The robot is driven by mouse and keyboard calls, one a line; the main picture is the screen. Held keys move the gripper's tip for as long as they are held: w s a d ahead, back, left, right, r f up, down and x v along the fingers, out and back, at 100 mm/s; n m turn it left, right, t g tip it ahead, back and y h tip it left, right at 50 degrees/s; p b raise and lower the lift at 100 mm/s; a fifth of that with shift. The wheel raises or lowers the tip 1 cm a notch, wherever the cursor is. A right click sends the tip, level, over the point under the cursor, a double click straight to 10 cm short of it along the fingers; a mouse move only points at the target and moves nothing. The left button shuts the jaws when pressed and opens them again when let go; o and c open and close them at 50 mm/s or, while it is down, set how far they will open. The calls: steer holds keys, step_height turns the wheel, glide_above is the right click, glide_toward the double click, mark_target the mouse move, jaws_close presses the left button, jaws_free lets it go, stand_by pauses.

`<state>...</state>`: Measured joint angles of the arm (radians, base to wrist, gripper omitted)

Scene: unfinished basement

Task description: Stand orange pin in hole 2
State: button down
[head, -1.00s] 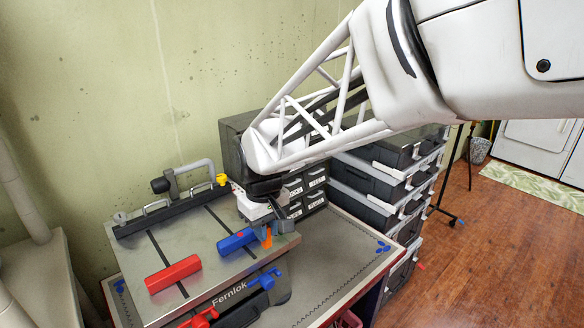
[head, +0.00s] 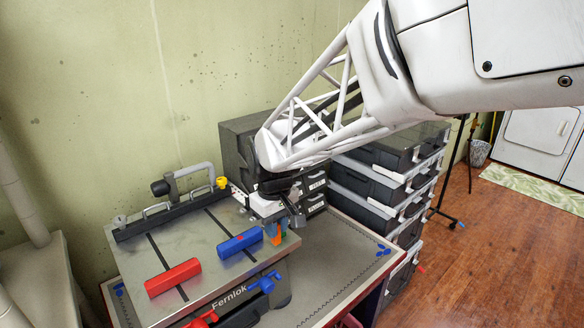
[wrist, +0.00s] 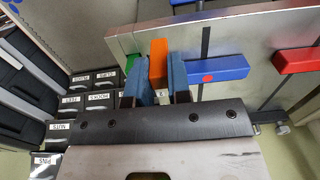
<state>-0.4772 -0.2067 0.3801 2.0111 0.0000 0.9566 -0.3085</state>
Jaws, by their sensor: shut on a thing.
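The orange pin (wrist: 158,60) is clamped between the blue fingertips of my gripper (wrist: 161,82) in the wrist view. In the head view the pin (head: 284,224) shows as a small orange patch at my gripper (head: 277,234), by the right edge of the metal-topped fixture (head: 205,226). A blue block with a red dot (head: 240,242) lies on the fixture just left of the gripper. A red block (head: 172,277) lies further left.
A green piece (wrist: 134,62) shows beside the pin in the wrist view. Labelled small drawers (wrist: 75,104) stand close to the gripper. A stack of dark cases (head: 380,185) stands to the right. The grey bench top (head: 345,265) is clear at front right.

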steer(key=w+a, duration=0.2)
steer(key=w, duration=0.2)
steer(key=w+a+f, duration=0.1)
steer(key=w+a, duration=0.1)
steer(key=w, duration=0.2)
steer(key=w+a, duration=0.2)
steer(key=w, duration=0.3)
steer(key=shift+a+f, duration=0.25)
steer(key=shift+f, duration=1.7)
steer(key=shift+f, duration=0.1)
steer(key=c, duration=1.5)
jaws_free()
steer(key=shift+f, duration=0.1)
steer(key=o, duration=0.4)
steer(key=shift+o, duration=0.2)
step_height(320, 180, up, 12)
steer(key=shift+r, duration=0.2)
